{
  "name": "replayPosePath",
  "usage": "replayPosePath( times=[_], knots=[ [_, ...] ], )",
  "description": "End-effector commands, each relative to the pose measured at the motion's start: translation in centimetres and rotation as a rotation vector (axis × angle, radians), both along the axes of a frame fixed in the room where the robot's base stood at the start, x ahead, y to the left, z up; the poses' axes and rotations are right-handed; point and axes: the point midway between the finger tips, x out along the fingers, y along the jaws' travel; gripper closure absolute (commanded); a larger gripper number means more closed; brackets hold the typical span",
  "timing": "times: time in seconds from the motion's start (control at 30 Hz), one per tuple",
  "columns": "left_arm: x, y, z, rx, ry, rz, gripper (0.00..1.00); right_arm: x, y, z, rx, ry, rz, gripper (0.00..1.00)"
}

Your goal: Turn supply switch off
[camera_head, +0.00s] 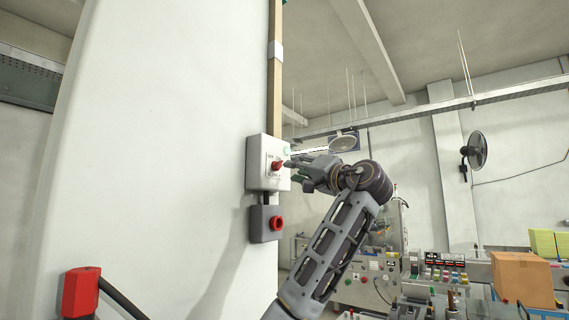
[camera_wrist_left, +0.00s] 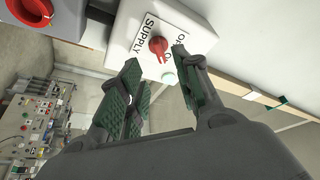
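The supply switch is a red rotary knob (camera_head: 277,166) on a white box (camera_head: 256,160) fixed to the white wall or column. In the left wrist view the knob (camera_wrist_left: 158,47) sits beside the printed word SUPPLY on the box (camera_wrist_left: 190,15). My left gripper (camera_head: 291,163) is level with the knob, just to its right. In the left wrist view its two fingers (camera_wrist_left: 156,72) are spread, with the knob beyond the tips and roughly between them. I see no clear contact. My right gripper is not in view.
A grey box (camera_head: 262,224) with a red ring-like control (camera_head: 277,223) hangs just below. A red object (camera_head: 80,292) stands at lower left. Machinery (camera_head: 380,275) and a cardboard box (camera_head: 523,278) are at right.

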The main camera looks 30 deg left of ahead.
Motion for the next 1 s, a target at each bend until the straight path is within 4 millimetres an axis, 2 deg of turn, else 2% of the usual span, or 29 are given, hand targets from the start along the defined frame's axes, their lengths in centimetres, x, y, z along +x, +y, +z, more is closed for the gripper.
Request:
replayPosePath(
  times=[0.2,0.5,0.7,1.0],
  knots=[
    [1.0,2.8,1.0,-0.001,0.001,0.003,0.67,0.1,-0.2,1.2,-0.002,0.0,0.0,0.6],
    [2.1,5.5,1.8,0.0,0.001,0.002,0.67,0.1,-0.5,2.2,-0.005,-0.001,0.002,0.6],
    [2.4,6.2,1.9,-0.001,0.0,0.001,0.67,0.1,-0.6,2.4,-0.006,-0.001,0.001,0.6],
    [2.4,6.3,1.9,-0.001,0.0,0.001,0.67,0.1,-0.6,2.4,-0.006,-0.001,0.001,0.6]
  ],
)
